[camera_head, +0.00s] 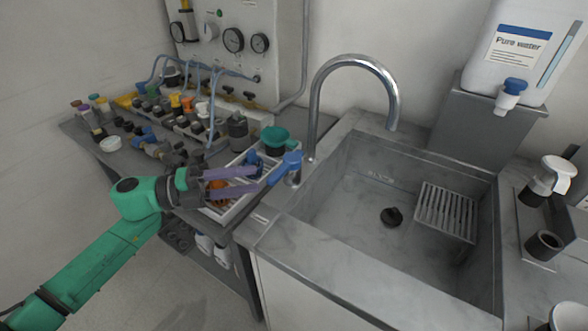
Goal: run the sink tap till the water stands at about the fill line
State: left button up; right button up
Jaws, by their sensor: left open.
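The chrome sink tap (318,95) arches over the sink, with a blue lever (285,168) at the left of its base. No water stream shows below the spout. The grey sink basin (340,215) looks empty, and a dark round plug or drain piece (391,216) lies on its floor. A faint pale marking (380,177) is on the far inner wall, too small to read. My left gripper (261,180) is open, its purple fingers pointing right toward the blue lever. The fingertips are close to the lever; I cannot tell whether they touch it. My right gripper is out of view.
A slatted grate (446,212) sits at the basin's right. A pure water container (520,50) stands behind on a grey stand (478,128). Left of the sink, a bench holds a white tray (226,213) below my gripper, a green funnel-like item (275,137) and many fittings.

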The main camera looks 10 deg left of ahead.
aim_at(283, 175)
pick_arm(q)
jog(key=p+x, duration=0.1)
jog(key=x, duration=0.8)
jog(key=shift+r+p, duration=0.2)
jog(key=shift+p, duration=0.1)
jog(key=shift+w+d+f, duration=0.2)
jog(key=shift+w+d, duration=0.05)
jog(key=shift+d, duration=0.25)
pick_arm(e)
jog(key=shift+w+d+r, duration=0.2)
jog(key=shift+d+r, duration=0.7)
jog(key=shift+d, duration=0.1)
pick_arm(q)
grip_shut()
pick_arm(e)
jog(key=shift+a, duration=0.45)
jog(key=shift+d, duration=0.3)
